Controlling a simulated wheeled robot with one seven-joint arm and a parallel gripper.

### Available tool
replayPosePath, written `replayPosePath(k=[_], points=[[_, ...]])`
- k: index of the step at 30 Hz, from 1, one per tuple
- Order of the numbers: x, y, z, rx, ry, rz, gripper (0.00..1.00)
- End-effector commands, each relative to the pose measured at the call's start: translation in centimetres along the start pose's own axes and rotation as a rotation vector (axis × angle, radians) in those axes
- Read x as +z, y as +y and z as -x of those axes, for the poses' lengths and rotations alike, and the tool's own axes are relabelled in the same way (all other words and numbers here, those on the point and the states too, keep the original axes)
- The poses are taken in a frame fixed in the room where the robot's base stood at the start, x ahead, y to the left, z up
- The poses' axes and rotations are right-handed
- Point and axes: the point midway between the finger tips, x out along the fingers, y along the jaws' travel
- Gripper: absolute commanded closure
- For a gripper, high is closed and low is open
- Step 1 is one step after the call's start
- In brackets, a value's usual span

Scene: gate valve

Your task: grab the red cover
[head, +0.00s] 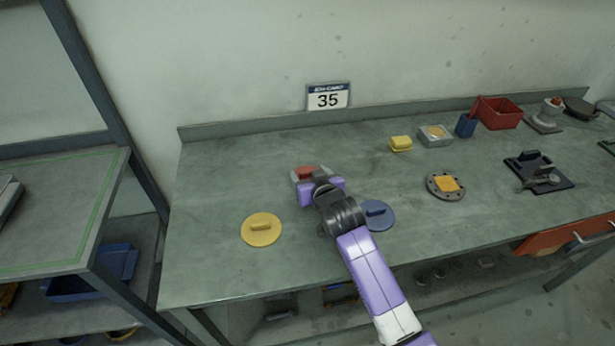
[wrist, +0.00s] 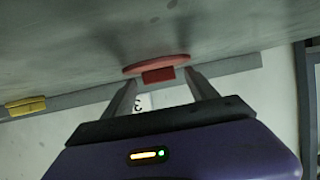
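The red cover (head: 308,172) lies on the grey-green bench, partly hidden behind my gripper in the head view. In the wrist view it shows as a flat red disc (wrist: 155,62) with a block-shaped red handle (wrist: 158,76). My gripper (wrist: 162,80) is open, with one finger on each side of the handle. A gap shows between the handle and each finger in the wrist view. The fingers are mostly hidden in the head view, where my gripper (head: 316,180) is at the cover's near side.
A yellow cover (head: 262,230) lies at the front left and a blue cover (head: 377,218) to the right, close to my arm. A yellow block (head: 400,144), a flange (head: 434,193) and a red bin (head: 500,112) stand farther right.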

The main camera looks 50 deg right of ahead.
Motion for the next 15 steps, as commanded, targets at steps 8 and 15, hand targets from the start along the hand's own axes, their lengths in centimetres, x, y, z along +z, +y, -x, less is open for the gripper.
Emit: replayPosePath(k=[8, 15], points=[[0.01, 0.01, 0.02, 0.000, 0.000, 0.000, 0.90], [-0.02, 0.01, 0.03, 0.000, 0.000, 0.000, 0.96]])
